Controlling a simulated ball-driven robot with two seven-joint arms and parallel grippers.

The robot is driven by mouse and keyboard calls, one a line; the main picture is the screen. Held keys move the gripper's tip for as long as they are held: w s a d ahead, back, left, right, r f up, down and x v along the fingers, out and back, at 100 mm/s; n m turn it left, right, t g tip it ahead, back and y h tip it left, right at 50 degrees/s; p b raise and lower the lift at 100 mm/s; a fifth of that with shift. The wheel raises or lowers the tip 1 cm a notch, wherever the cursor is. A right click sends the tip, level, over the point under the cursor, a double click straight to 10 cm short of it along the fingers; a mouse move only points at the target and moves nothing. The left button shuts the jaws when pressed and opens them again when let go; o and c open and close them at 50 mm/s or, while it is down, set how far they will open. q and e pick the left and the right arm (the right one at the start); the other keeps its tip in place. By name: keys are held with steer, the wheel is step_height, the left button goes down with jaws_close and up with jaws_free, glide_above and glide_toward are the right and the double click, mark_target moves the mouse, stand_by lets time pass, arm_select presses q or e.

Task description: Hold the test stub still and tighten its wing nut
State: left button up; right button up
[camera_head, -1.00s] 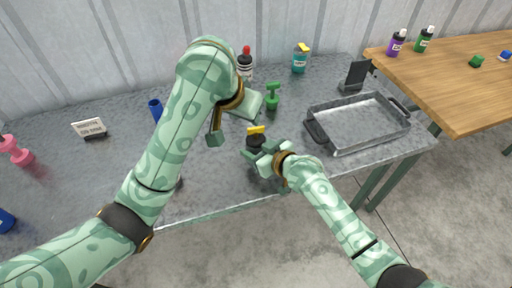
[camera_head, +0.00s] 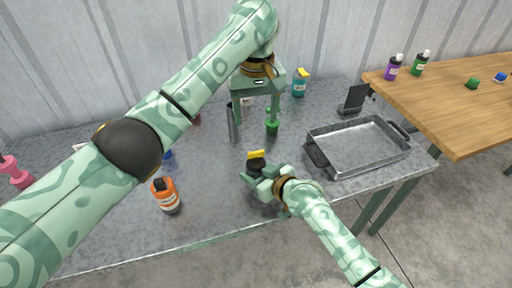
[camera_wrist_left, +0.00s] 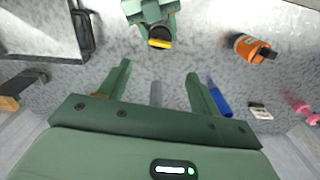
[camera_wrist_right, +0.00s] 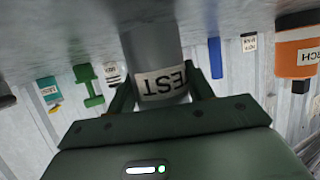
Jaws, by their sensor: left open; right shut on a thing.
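The test stub is a grey cylinder labelled TEST (camera_wrist_right: 160,80), seen close in the right wrist view. On its dark top sits a yellow wing nut (camera_head: 256,154), which also shows in the left wrist view (camera_wrist_left: 160,43). My right gripper (camera_head: 258,175) is shut on the stub's body, one finger on each side, at the table's front half. My left gripper (camera_head: 256,118) is open and raised behind the stub, fingers pointing down. Its fingers are apart from the wing nut. In the left wrist view a grey tube (camera_wrist_left: 156,93) shows between the fingers.
An orange bottle (camera_head: 166,194) stands left of the stub. A green dumbbell-shaped object (camera_head: 272,123) and the grey tube (camera_head: 232,122) stand near my left gripper. A metal tray (camera_head: 348,168) lies to the right. A blue tube (camera_wrist_left: 221,98) shows in the left wrist view.

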mark_target(256, 152)
arm_select(q)
step_height(256, 152, down, 12)
steer(key=shift+r, duration=0.1)
stand_by(0.4)
steer(key=c, duration=1)
steer(key=m, duration=0.3)
steer(key=shift+d, duration=0.1)
steer(key=m, duration=0.3)
steer(key=shift+m, duration=0.4)
steer(key=m, duration=0.7)
steer(key=shift+m, duration=1.8)
